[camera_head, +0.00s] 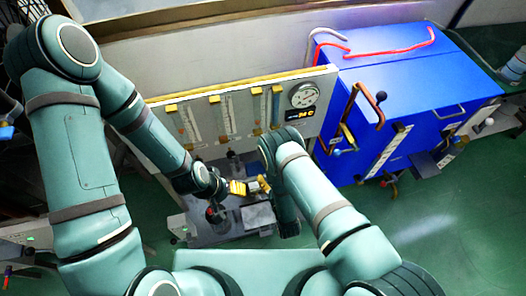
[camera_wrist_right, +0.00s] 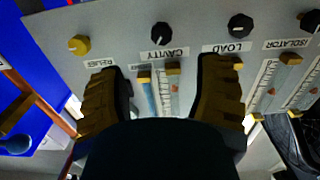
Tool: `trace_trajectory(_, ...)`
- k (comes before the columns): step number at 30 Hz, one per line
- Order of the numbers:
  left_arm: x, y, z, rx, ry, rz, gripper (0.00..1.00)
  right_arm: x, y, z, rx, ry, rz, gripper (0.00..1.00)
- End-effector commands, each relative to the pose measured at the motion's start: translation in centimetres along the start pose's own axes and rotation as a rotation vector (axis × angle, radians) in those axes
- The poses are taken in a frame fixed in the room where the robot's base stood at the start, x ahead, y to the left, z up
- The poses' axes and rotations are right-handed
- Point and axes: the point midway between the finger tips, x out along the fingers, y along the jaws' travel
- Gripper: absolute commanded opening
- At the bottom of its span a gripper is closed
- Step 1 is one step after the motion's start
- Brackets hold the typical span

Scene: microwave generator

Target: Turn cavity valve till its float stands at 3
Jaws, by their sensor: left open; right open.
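In the right wrist view the cavity valve is a black round knob (camera_wrist_right: 161,33) on the grey panel, beside the label CAVITY (camera_wrist_right: 163,53). A scaled tube (camera_wrist_right: 166,98) with a small orange mark shows below that label; its numbers are too small to read. My right gripper (camera_wrist_right: 162,88) is open, its two yellow-brown fingers spread on either side of the tube, apart from the knob. In the head view my left gripper (camera_head: 243,187) is open and empty in front of the panel, low over the grey base. The right gripper is not clear there.
A yellow relief knob (camera_wrist_right: 79,44) and a black load knob (camera_wrist_right: 240,25) flank the cavity knob. The panel (camera_head: 329,92) carries several tubes and a round dial (camera_head: 304,95). A blue cabinet (camera_head: 410,85) with pipes stands to the right. Green floor (camera_head: 430,220) is open at lower right.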

Motion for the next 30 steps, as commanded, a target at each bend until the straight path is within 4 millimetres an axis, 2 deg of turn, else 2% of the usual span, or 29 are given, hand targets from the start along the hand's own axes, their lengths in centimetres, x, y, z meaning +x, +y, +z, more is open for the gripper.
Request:
trace_trajectory(1,1.0,-0.4,0.2,0.001,-0.002,0.000,0.65,0.2,0.1,0.4,0.000,0.000,0.003,0.65)
trace_trajectory(17,6.5,-2.4,1.6,0.012,-0.023,0.003,0.65,1.2,-0.1,0.0,0.009,0.011,-0.007,0.65)
trace_trajectory(24,6.8,-2.5,1.5,0.013,-0.018,0.003,0.65,6.2,-0.2,-0.5,0.006,0.015,-0.010,0.65)
trace_trajectory(30,7.5,-2.8,1.4,0.013,-0.015,0.002,0.65,9.7,-0.2,-0.5,0.006,0.013,-0.008,0.65)
